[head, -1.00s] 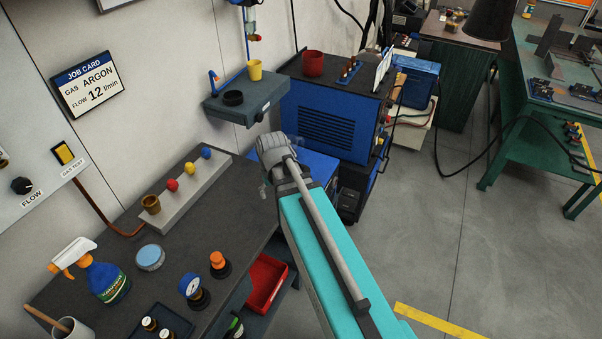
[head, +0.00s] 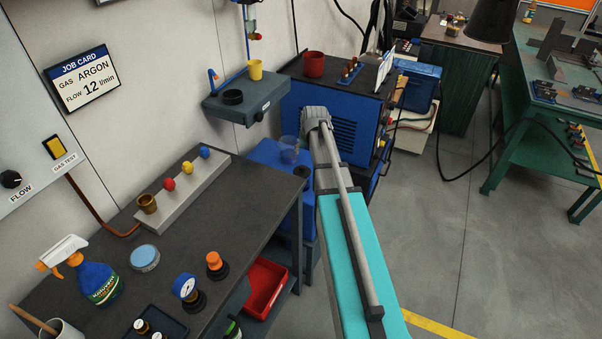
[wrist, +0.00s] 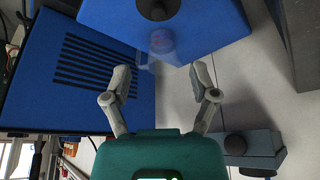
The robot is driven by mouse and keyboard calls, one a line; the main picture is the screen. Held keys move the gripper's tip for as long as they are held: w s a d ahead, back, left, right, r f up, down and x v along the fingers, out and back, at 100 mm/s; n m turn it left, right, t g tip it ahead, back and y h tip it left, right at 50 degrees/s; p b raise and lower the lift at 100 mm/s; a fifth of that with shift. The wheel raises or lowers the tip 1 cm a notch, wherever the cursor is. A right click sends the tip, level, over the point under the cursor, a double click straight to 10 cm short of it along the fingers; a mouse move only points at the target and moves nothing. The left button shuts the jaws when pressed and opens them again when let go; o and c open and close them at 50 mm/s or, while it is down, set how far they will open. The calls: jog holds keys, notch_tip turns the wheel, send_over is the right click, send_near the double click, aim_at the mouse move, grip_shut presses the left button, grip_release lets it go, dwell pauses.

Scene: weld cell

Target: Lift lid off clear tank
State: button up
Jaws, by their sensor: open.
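A small clear, see-through container (head: 289,149) stands on the top of a blue box (head: 265,158) in the head view. I cannot make out a separate lid on the clear container. My gripper (wrist: 161,76) is open and empty, with the container ahead of its fingertips and apart from them. In the head view my arm mostly hides the gripper.
A blue welder cabinet (head: 330,118) with a red cup (head: 314,64) on top stands close behind my arm. A wall shelf (head: 247,102) holds a yellow cup and a black ring. The dark bench (head: 205,235) is at left.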

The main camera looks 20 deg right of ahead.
jog(key=shift+f, duration=0.1)
jog(key=b, duration=0.8)
send_near(302, 167)
jog(key=x, duration=0.5)
jog(key=shift+w, duration=0.45)
jog(key=shift+f, duration=0.15)
jog(key=f+b, duration=0.2)
jog(key=b, duration=0.1)
jog(key=shift+w+d+f, duration=0.2)
jog(key=shift+w+f, duration=0.05)
jog(key=shift+f, duration=0.15)
jog(key=shift+b+x, duration=1)
jog(key=shift+x, duration=0.05)
jog(key=c, duration=1)
